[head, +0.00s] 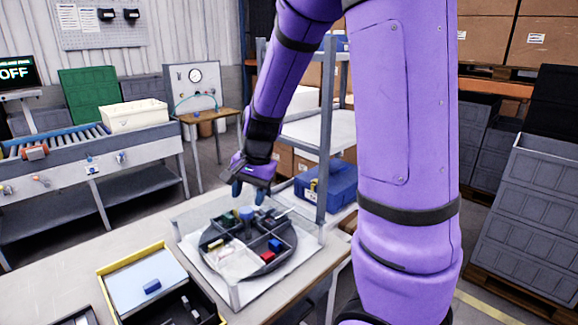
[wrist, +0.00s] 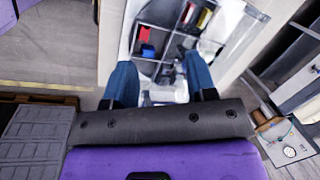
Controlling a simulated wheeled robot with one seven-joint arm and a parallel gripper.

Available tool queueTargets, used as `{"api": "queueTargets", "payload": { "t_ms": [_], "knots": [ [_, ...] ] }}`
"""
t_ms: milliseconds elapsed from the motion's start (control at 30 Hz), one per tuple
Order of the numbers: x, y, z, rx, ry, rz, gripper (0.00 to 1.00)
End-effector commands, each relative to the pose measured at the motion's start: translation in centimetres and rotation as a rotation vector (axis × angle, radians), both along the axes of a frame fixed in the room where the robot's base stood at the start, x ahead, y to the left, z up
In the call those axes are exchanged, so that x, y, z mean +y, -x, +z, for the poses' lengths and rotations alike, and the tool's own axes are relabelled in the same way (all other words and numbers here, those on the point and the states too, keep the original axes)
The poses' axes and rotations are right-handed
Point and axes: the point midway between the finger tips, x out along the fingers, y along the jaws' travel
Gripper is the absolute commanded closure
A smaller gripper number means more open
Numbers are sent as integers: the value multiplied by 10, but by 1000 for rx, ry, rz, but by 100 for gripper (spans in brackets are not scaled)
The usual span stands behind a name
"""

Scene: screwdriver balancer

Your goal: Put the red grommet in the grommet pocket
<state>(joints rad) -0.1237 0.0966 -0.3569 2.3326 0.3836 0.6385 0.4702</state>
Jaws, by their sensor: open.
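My gripper (head: 248,192) hangs above the far side of a round dark divided tray (head: 291,243). Its two blue fingers stand apart in the wrist view (wrist: 160,78), with nothing held between them. A small red piece (head: 268,256) lies in a near-right compartment of the tray, close to a blue piece (head: 275,245). The red piece also shows in the wrist view (wrist: 145,34). It is too small to tell whether it is the red grommet. Another red item (wrist: 205,18) lies in the tray beside a yellow one. I cannot tell which compartment is the grommet pocket.
The tray sits within a low clear-sided frame on the table (head: 65,292). A yellow-edged box (head: 107,271) with a blue item on its pale panel stands at the near left. A blue case (head: 330,184) and a grey shelf post (head: 325,130) stand close behind on the right.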

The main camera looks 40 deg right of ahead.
Motion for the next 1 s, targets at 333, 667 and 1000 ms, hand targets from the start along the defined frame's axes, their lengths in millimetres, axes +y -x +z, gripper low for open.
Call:
{"api": "queueTargets", "payload": {
  "t_ms": [333,667,1000],
  "knots": [
    [32,67,89,-172,64,380,48],
    [50,145,142,-305,243,707,48],
    [56,201,162,-360,428,905,48]
  ]
}}
